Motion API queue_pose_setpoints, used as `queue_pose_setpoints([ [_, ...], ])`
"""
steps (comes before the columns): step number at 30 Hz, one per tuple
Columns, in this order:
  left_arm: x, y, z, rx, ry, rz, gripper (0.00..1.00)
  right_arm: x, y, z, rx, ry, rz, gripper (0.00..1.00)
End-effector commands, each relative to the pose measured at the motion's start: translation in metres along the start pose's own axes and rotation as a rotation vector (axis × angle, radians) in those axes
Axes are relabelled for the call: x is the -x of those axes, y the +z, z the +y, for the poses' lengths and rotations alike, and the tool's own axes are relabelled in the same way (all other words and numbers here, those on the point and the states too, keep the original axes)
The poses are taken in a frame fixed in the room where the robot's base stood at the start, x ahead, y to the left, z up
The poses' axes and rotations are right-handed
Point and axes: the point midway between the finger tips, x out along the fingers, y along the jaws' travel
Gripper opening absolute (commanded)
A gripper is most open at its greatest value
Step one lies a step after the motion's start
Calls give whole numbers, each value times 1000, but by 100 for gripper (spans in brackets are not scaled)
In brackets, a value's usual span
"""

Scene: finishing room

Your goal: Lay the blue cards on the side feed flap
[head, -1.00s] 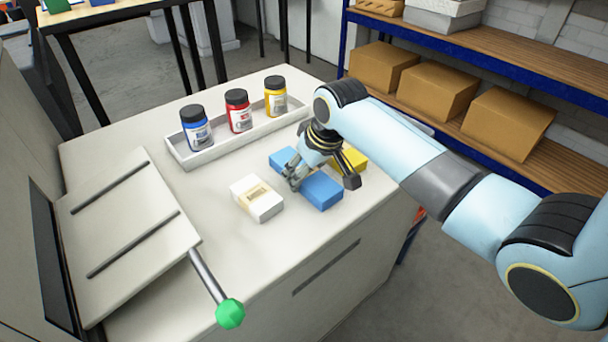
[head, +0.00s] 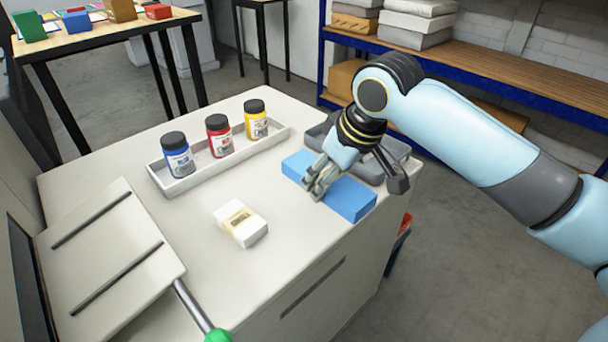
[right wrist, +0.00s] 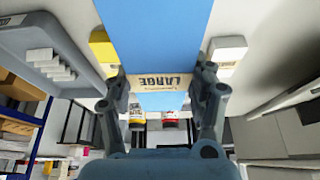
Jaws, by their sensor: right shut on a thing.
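The blue cards (head: 348,199) form a long blue pack with a paper band marked LARGE, readable upside down in the right wrist view (right wrist: 163,35). My right gripper (head: 318,188) is shut around the pack's middle, one finger on each side. The pack seems held above the cabinet top, near its right edge; the exact gap is unclear. The side feed flap (head: 112,247) is the pale sloping panel with two dark strips at the left, apart from the cards. It is bare. My left gripper is not in view.
A white banded pack (head: 240,222) lies between cards and flap. A white tray (head: 217,163) holds blue, red and yellow bottles. A grey tray (head: 400,150) stands behind my gripper. A yellow pack (right wrist: 103,46) shows in the wrist view. A green-knobbed lever (head: 193,306) sits beside the flap.

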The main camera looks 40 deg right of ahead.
Motion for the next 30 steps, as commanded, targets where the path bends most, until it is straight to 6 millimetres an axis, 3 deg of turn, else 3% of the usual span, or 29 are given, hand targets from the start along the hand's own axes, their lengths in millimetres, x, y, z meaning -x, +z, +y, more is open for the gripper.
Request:
queue_pose_setpoints([
  [3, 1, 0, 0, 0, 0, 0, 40, 12, 9, 4, 1, 3, 1, 13],
  [7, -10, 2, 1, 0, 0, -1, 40, 6, 19, 4, 0, 0, -1, 13],
  [15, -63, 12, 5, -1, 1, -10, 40, -45, 42, 3, -2, -1, -10, 13],
  [19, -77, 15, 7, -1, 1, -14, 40, -62, 43, 3, 2, -4, -9, 13],
  [23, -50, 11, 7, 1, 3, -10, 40, -44, 33, 8, 5, -3, -7, 13],
  [30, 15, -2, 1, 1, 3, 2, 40, 1, 23, 20, 4, 0, -5, 13],
])
